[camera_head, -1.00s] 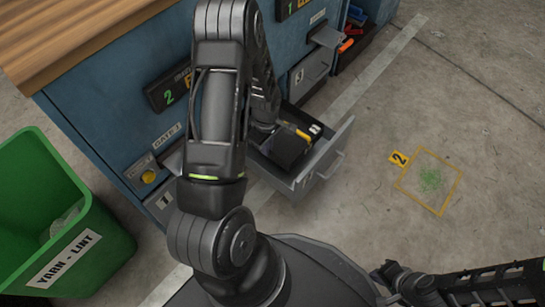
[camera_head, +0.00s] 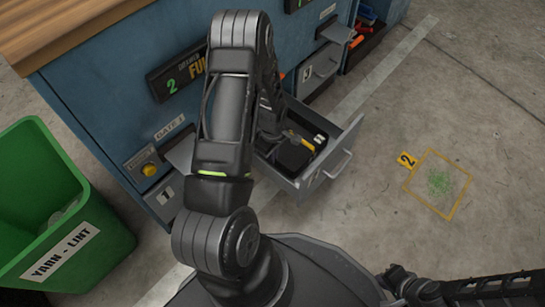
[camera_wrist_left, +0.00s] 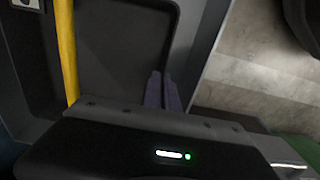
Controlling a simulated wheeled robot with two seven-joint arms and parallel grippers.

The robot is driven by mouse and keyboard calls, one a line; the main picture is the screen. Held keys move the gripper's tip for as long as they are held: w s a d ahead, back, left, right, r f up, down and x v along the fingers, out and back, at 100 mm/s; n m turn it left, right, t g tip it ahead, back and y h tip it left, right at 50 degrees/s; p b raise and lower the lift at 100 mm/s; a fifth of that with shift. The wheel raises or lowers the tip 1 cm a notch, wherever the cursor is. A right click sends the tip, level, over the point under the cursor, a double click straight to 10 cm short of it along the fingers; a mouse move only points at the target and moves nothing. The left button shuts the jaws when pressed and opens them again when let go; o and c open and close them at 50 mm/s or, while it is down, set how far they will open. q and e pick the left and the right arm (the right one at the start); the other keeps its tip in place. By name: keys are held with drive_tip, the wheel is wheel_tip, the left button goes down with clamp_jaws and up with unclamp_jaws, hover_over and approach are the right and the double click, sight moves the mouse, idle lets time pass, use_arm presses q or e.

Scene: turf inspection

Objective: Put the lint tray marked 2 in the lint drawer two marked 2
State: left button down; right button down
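The lint drawer two (camera_head: 338,162) is pulled open between drawers 1 and 3. A dark tray-like thing (camera_head: 293,152) with a yellow strip sits in it, partly hidden by my left arm. I cannot read a 2 on it. The yellow strip (camera_wrist_left: 67,50) and dark walls also show in the left wrist view. My left gripper (camera_wrist_left: 165,92) is down at the drawer, its fingertips close together beside the dark panel. Whether they pinch a thin edge is unclear. My right arm shows at the bottom right, but its gripper does not.
A green yarn-lint bin (camera_head: 60,215) stands at the left. The blue cabinet (camera_head: 105,95) has a wooden top (camera_head: 70,25). Drawer 3 (camera_head: 320,68) is shut. A yellow floor square marked 2 (camera_head: 438,184) holds green lint; the floor around it is clear.

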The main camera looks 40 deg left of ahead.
use_arm(q)
drive_tip(key=c, duration=2.1)
unclamp_jaws()
drive_tip(key=shift+f, duration=0.1)
drive_tip(key=o, duration=0.4)
wheel_tip(320, 180, up, 12)
drive_tip(key=p, duration=0.5)
drive_tip(key=shift+r, duration=0.2)
